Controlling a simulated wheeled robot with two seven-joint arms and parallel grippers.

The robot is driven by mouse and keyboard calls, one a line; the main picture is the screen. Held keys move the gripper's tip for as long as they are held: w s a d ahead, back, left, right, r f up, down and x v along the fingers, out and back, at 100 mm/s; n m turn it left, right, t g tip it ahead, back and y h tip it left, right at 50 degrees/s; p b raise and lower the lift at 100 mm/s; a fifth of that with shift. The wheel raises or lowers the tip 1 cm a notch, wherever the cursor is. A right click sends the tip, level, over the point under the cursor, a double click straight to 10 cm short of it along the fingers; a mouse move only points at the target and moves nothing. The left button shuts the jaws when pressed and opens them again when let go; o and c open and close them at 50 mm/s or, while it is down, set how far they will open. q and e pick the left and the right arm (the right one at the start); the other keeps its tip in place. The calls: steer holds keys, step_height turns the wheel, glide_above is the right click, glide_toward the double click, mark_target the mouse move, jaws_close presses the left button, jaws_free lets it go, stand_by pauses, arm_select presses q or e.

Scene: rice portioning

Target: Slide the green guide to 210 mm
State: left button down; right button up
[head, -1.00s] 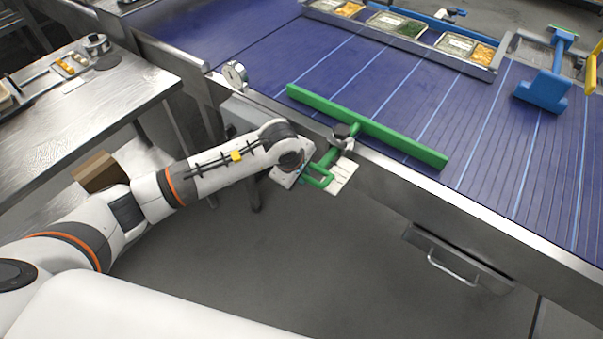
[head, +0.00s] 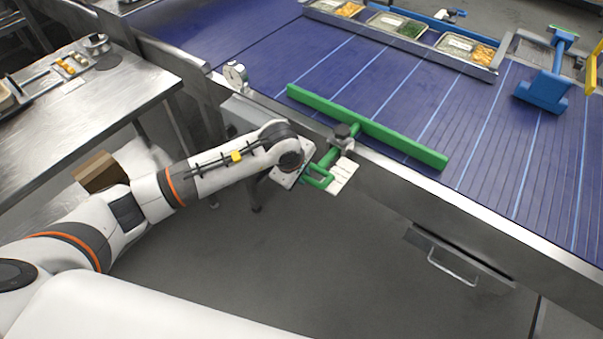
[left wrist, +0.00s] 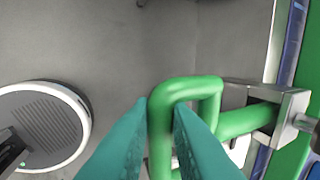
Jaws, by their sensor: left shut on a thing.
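The green guide (head: 368,126) is a long green bar lying over the blue belt (head: 320,62), with a rod running through a metal clamp (head: 343,131) at the belt's near edge. The rod ends in a green loop handle (head: 318,180) outside the edge. A white scale plate (head: 342,175) with marks sits beside the rod; its figures are too small to read. My left gripper (left wrist: 160,112) is shut on the loop handle, which also shows between its teal fingers in the left wrist view (left wrist: 205,85). The clamp shows there too (left wrist: 285,105). My right gripper is not seen.
A round dial (head: 234,72) stands on the belt frame's left part. Trays of food (head: 396,25) line the far side. A steel table (head: 80,115) stands at the left.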

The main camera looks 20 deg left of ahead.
arm_select(q)
steer(key=shift+s+a+f, duration=0.2)
steer(key=shift+s+a, duration=0.05)
steer(key=shift+s, duration=0.5)
steer(key=shift+s+a+f, duration=0.15)
steer(key=shift+s+a, duration=0.05)
steer(key=shift+s, duration=0.5)
steer(key=c, duration=1)
jaws_free()
steer(key=shift+w+r, duration=0.1)
steer(key=shift+w, duration=0.05)
steer(key=shift+r, duration=0.15)
steer(key=p+v, duration=0.4)
steer(key=v, duration=0.3)
steer(key=shift+w, duration=0.1)
